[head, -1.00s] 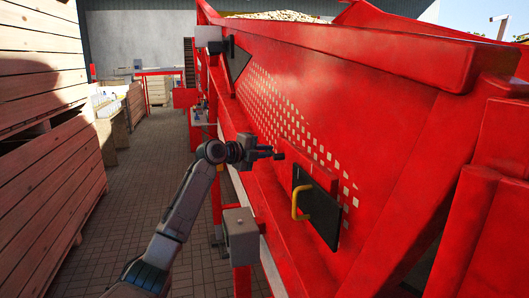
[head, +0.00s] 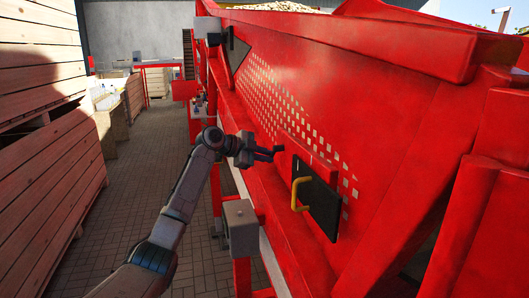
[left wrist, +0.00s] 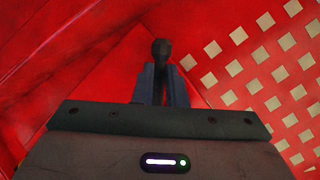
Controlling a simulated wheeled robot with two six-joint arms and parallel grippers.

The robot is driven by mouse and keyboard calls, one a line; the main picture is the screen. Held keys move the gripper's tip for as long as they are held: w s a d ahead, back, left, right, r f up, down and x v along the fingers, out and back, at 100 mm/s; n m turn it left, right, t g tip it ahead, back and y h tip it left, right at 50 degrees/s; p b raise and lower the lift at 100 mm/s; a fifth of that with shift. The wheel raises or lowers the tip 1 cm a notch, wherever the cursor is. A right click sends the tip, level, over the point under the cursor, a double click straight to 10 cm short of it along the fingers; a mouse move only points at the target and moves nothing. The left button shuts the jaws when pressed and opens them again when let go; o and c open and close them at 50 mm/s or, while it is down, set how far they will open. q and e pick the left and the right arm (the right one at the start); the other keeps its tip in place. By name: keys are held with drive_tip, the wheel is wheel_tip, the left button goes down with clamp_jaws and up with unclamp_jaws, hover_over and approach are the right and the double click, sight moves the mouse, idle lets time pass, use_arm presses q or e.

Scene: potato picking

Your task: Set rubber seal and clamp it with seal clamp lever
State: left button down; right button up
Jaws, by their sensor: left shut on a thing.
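My left gripper (head: 266,155) is beside the sloping red wall of the machine, above and left of the hatch. In the left wrist view, its two grey fingers (left wrist: 161,84) are shut on a dark stem with a rounded knob, which looks like the seal clamp lever (left wrist: 161,47). The knob sticks out beyond the fingertips, in front of the red surface. In the head view the dark end (head: 278,149) shows small at the fingertips. I cannot make out the rubber seal in either view. My right gripper is not in view.
A dark hatch plate (head: 322,208) with a yellow handle (head: 296,193) is on the red wall (head: 390,110). A grey box (head: 240,228) stands on a red post below my gripper. Wooden crates (head: 40,170) line the left; the paved aisle (head: 145,170) between is clear.

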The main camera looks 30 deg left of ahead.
use_arm(q)
drive_tip(key=n+g, duration=0.1)
drive_tip(key=s+d+f+n+h, duration=0.1)
drive_tip(key=shift+d+f+n+g, duration=0.1)
drive_tip(key=shift+n+g, duration=0.2)
drive_tip(key=shift+g, duration=0.1)
drive_tip(key=shift+s+d+f+n+g+h+b, duration=0.2)
drive_tip(key=shift+s+d+n+g+h+b, duration=0.15)
drive_tip(key=shift+n+h, duration=0.4)
drive_tip(key=c, duration=1.5)
unclamp_jaws()
drive_tip(key=shift+d, duration=0.1)
drive_tip(key=shift+s+a, duration=0.15)
drive_tip(key=shift+a, duration=0.1)
drive_tip(key=b+v, duration=0.4)
drive_tip(key=v, duration=0.6)
drive_tip(key=shift+r, duration=0.15)
